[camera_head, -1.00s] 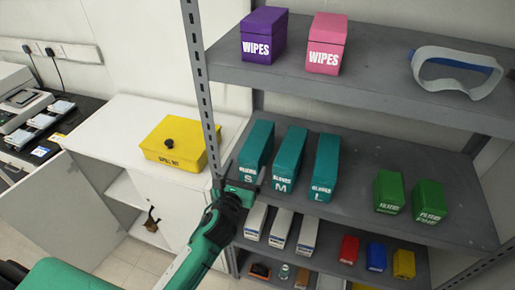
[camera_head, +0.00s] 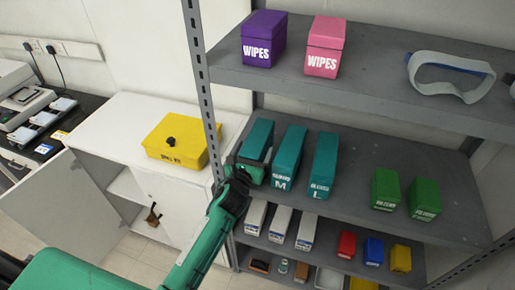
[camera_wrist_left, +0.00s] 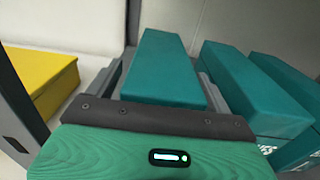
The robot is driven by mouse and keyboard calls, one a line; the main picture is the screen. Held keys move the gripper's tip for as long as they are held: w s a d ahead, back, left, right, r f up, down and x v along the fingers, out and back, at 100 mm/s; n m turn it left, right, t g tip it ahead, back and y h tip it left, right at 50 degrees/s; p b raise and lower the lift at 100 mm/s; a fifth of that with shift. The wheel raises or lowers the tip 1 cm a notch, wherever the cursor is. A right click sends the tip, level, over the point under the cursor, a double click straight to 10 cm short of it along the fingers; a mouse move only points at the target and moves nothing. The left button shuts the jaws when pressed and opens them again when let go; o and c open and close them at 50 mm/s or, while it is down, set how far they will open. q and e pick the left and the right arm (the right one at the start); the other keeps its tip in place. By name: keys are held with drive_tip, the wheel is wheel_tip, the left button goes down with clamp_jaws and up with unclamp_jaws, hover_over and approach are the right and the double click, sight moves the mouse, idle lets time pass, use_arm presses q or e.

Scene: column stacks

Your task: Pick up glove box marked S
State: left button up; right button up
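The teal glove box marked S (camera_head: 259,138) stands at the left end of the middle shelf, left of the boxes marked M (camera_head: 289,155) and L (camera_head: 323,162). My left gripper (camera_head: 254,163) is at its front end and covers its S label. In the left wrist view, the S box (camera_wrist_left: 166,68) lies between the two open fingers of my left gripper (camera_wrist_left: 160,85), one finger on each side. A narrow gap shows at the left finger; contact at the right finger cannot be told. My right gripper is not in view.
The shelf post (camera_head: 203,90) stands close left of my left gripper. The upper shelf (camera_head: 370,85) carries wipes boxes and goggles above. Green boxes (camera_head: 385,190) stand to the right. A yellow spill kit (camera_head: 178,142) sits on the white cabinet at left.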

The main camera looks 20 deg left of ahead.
use_arm(q)
drive_tip(key=c, duration=1.1)
drive_tip(key=shift+c, duration=0.9)
drive_tip(key=shift+r, duration=0.1)
